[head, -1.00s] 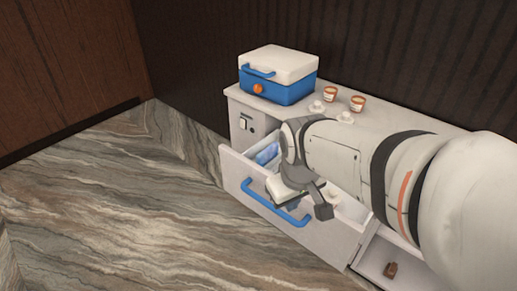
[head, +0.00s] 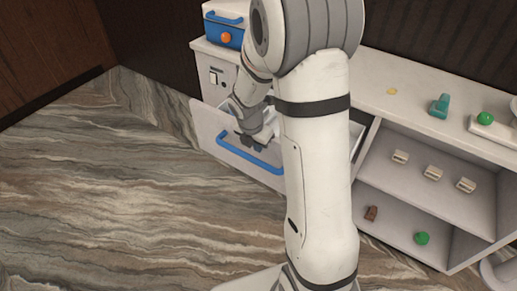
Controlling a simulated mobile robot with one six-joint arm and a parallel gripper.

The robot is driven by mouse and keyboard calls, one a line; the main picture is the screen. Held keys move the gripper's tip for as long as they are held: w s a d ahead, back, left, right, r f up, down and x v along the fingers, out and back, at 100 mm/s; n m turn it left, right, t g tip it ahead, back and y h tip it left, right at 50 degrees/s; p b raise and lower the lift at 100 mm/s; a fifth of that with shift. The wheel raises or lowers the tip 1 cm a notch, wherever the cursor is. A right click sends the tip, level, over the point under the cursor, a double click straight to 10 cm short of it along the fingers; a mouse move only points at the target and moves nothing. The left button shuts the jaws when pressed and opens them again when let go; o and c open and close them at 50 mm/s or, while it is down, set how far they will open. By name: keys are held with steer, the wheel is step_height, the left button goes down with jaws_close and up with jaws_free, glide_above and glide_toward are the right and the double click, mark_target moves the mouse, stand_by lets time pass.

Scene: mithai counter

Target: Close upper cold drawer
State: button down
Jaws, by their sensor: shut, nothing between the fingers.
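The upper cold drawer (head: 208,132) is pulled out from the left part of the white counter, with a blue bar handle (head: 235,152) on its front. Part of its inside shows pale behind the front panel. My gripper (head: 250,138) is over the drawer, just behind and above the handle, pointing down and small in the view. It is shut and holds nothing. My arm hides the right part of the drawer and much of its contents. I cannot tell if the gripper touches the drawer.
A blue and white cool box (head: 222,30) stands on the counter top (head: 420,88). Open shelves at the right hold several pale blocks (head: 432,172), a brown block (head: 371,213) and a green ball (head: 421,238). A teal item (head: 439,106) stands on top. The marbled floor (head: 110,200) at left is clear.

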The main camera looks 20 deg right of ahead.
mark_target(261, 157)
steer(key=b+x, duration=0.2)
steer(key=x, duration=0.6)
steer(key=shift+f, duration=0.15)
steer(key=shift+d, duration=0.2)
steer(key=shift+w+a, duration=0.1)
steer(key=shift+w, duration=0.05)
